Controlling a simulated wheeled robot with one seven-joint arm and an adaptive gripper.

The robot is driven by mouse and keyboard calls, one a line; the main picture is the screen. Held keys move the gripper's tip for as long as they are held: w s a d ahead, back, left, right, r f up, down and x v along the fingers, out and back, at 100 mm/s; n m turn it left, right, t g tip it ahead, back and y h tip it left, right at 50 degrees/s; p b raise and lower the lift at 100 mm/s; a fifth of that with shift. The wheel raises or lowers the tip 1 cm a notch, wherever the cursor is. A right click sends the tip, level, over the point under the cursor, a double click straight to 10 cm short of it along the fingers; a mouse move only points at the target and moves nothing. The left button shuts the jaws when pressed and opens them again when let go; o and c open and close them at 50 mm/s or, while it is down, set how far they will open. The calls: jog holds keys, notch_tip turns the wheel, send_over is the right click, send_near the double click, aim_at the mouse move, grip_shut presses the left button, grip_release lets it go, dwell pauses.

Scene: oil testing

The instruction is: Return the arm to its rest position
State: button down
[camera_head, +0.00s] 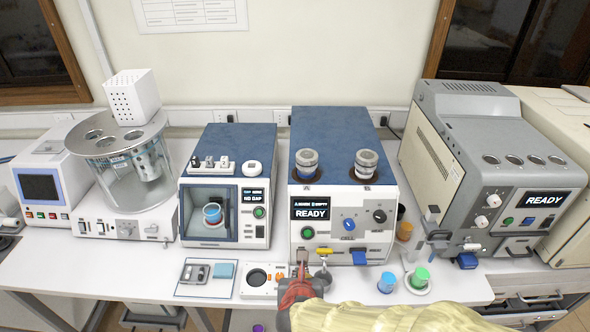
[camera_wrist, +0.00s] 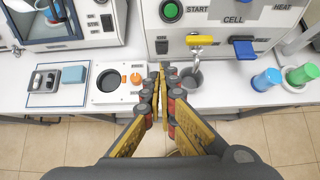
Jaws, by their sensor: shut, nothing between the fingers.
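My gripper (camera_head: 301,270) reaches in from the bottom right on my yellow-sleeved arm and is in front of the middle blue-topped machine (camera_head: 333,215). In the wrist view my gripper (camera_wrist: 161,72) has its fingertips together and nothing between them. The tips are near the table's front part, between a small white unit with a dark round well (camera_wrist: 108,80) and a grey cup (camera_wrist: 191,78) under the yellow tap (camera_wrist: 200,40). I cannot tell whether the fingers touch the cup.
A blue cup (camera_head: 387,282) and a green cup (camera_head: 420,277) on a saucer stand right of my gripper. A tray with small parts (camera_head: 207,292) lies left. A grey READY machine (camera_head: 480,170) is at the right. The floor in front is open.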

jog(key=s+d+r+m+g+h+b, duration=0.1)
jog(key=s+d+r+m+g, duration=0.15)
jog(key=s+d+m, duration=0.75)
jog(key=s+d+r+m+g+h+b, duration=0.1)
jog(key=s+d+m+g, duration=0.15)
jog(key=m, duration=1.45)
jog(key=s+d+r+m+t+y+b, duration=0.1)
jog(key=d+r+m+y+b, duration=0.1)
jog(key=r+m, duration=0.5)
jog(key=shift+s+d+r+m+b, duration=0.35)
jog(key=shift+d+m+b, duration=0.45)
jog(key=shift+d, duration=0.2)
jog(key=c, duration=2.6)
grip_release()
